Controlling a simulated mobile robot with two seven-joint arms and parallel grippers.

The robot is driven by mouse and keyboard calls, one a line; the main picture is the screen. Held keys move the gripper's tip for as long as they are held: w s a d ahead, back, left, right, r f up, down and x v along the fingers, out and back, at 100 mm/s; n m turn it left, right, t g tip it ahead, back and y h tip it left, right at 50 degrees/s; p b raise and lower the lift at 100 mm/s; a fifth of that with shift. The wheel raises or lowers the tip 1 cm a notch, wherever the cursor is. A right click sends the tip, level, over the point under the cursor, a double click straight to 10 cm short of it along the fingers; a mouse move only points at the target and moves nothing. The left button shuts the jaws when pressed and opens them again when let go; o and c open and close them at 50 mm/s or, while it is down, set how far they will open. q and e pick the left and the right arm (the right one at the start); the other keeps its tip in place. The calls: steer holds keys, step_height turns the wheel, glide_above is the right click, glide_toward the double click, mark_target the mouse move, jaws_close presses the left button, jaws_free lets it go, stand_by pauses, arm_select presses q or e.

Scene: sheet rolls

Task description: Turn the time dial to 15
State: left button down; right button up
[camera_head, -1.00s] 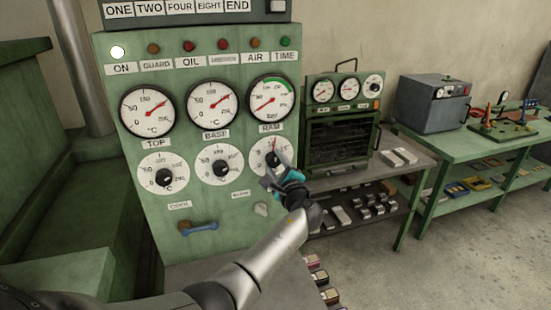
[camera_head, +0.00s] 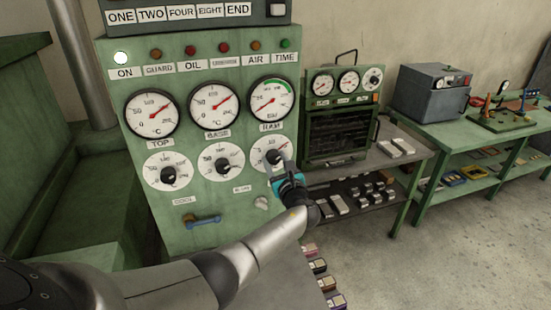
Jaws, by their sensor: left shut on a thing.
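The green control panel (camera_head: 230,245) stands at the left, with three gauges above three round white dials with dark knobs. The rightmost lower dial (camera_head: 257,146), under the RAM gauge (camera_head: 271,99), is the one at my left gripper. My left gripper (camera_head: 280,162) reaches it from below right and is shut on its dark knob (camera_head: 275,156). The fingers and wrist hide the lower right of this dial, and its numbers are too small to read surely. My right gripper is not in view.
Two other dials (camera_head: 149,177) (camera_head: 206,172) sit to the left. A blue handle (camera_head: 204,222) is below them. A bench with a dark oven-like unit (camera_head: 342,150) stands close to the right of the panel. Small boxes (camera_head: 318,266) lie below my arm.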

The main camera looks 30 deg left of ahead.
arm_select(q)
steer(key=shift+m, duration=0.4)
steer(key=shift+c, duration=1.4)
jaws_free()
steer(key=shift+d, duration=0.1)
steer(key=v, duration=1.5)
steer(key=shift+s+d, duration=0.1)
